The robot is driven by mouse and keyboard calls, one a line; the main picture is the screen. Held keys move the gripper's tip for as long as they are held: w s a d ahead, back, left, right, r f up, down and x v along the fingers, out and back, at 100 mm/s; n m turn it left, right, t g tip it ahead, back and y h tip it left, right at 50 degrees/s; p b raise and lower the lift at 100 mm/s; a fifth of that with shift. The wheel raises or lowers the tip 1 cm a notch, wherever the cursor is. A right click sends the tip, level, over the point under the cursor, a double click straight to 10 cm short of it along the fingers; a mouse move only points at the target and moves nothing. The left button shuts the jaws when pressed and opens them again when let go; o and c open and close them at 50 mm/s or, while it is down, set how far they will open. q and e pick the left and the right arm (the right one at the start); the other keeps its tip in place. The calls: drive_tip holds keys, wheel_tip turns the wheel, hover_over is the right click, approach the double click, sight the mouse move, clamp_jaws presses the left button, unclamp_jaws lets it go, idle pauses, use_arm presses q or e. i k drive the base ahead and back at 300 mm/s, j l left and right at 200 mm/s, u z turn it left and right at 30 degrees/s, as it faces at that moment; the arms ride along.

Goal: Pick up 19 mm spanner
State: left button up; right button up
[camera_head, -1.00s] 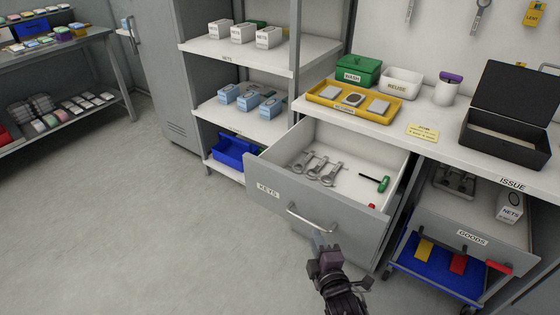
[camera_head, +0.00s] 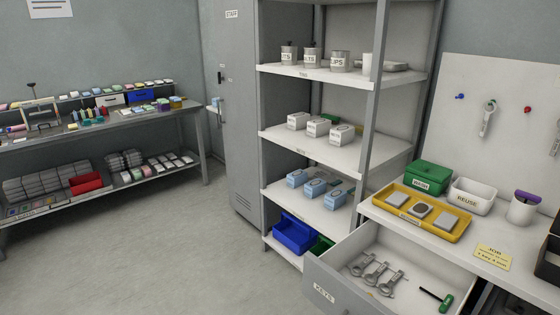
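Three grey spanners lie side by side in the open drawer (camera_head: 322,281) labelled KEYS, at the lower right: a left spanner (camera_head: 359,267), a middle spanner (camera_head: 375,274) and a right spanner (camera_head: 391,285). Another spanner (camera_head: 488,119) hangs on the wall panel at the right. I cannot read a size on any of them, so I cannot tell which is 19 mm. Neither of my grippers is in view.
A green-handled tool (camera_head: 437,299) lies in the drawer. The worktop above bears a yellow tray (camera_head: 421,212), a green box (camera_head: 430,176) and a white bin (camera_head: 472,195). Shelves (camera_head: 308,147) stand behind the drawer. The floor (camera_head: 180,255) at left is clear.

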sight(398, 274)
drive_tip(key=l+z, duration=0.4)
drive_tip(key=i+l+z, duration=0.2)
drive_tip(key=z, duration=0.15)
drive_tip(key=i+l+z, duration=0.15)
drive_tip(key=l+z, duration=0.25)
drive_tip(key=j, duration=0.1)
